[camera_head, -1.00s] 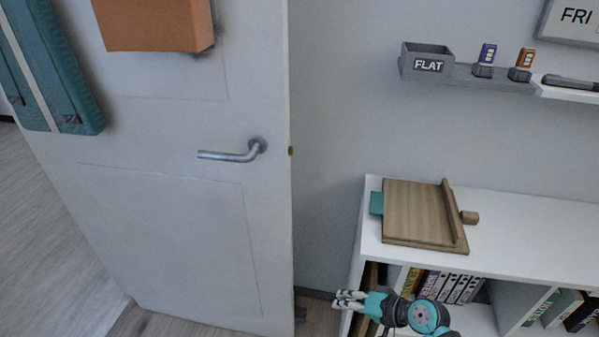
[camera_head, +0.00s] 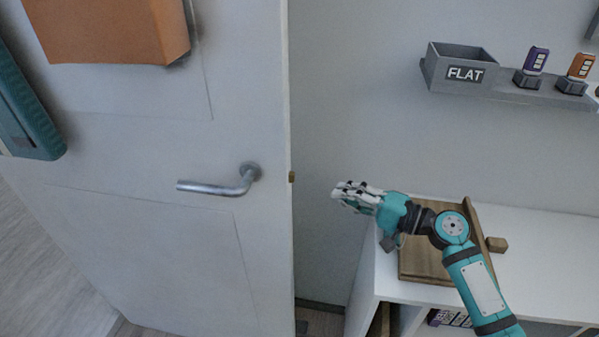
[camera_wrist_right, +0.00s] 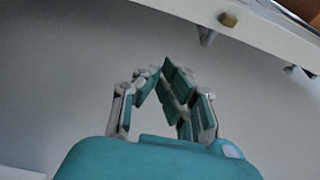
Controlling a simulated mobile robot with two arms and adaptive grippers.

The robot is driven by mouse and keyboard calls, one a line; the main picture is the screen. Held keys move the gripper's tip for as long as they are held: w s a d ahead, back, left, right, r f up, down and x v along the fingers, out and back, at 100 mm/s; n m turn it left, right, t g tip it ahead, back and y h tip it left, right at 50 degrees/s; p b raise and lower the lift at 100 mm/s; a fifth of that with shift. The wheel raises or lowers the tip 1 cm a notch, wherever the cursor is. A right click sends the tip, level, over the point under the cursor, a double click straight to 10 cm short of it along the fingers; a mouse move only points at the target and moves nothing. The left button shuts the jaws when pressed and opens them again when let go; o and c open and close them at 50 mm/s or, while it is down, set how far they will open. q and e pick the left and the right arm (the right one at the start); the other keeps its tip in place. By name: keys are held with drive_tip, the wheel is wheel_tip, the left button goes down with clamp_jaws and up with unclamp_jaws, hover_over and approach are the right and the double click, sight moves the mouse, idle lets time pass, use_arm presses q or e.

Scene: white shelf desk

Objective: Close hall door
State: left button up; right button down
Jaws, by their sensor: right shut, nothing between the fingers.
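The white hall door (camera_head: 130,245) fills the left of the head view and stands open, with floor showing beyond its left side. Its silver lever handle (camera_head: 218,186) sits near the door's right edge, and a small brass latch (camera_head: 291,177) shows on that edge. My right gripper (camera_head: 340,192) is shut and empty, to the right of the door edge and apart from it, at about handle height. In the right wrist view the fingers (camera_wrist_right: 165,72) come together at the tips, and the brass latch (camera_wrist_right: 229,19) and door edge show at the top. My left gripper is out of view.
A white shelf unit (camera_head: 365,290) with a wooden stand (camera_head: 425,262) lies below my right arm. A wall ledge with a grey FLAT box (camera_head: 465,74) is at upper right. An orange box (camera_head: 105,30) and a teal item (camera_head: 28,120) hang on the door.

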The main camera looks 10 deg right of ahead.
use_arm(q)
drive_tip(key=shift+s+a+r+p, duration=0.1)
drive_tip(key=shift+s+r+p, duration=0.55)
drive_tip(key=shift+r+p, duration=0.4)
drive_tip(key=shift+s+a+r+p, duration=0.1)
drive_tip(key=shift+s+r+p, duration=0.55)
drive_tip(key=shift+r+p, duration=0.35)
use_arm(e)
drive_tip(key=w+a, duration=0.2)
drive_tip(key=a, duration=0.7)
drive_tip(key=shift+r, duration=0.25)
